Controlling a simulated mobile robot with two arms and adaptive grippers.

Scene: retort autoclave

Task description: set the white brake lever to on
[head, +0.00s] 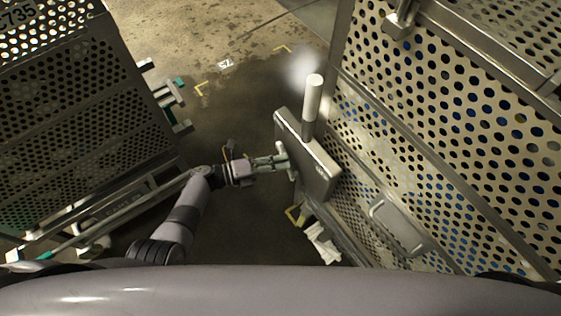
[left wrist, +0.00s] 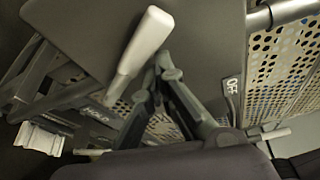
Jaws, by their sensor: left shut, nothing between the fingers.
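The white brake lever (left wrist: 148,40) shows in the left wrist view as a pale, rounded handle slanting up to the right in front of a grey plate. A label reading OFF (left wrist: 234,88) is on its right; another label (left wrist: 97,113) on its left is hard to read. My left gripper (left wrist: 160,72) is shut and empty, its fingertips just right of the lever; I cannot tell if they touch. In the head view my left gripper (head: 283,157) is at the left face of a grey plate (head: 318,165). My right gripper is not in view.
A white upright post (head: 313,97) rises by the plate; I cannot tell whether it is the lever. A perforated metal cage (head: 440,130) stands close on the right, another (head: 80,110) on the left. Dark wet floor (head: 240,110) with yellow corner marks lies open between them.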

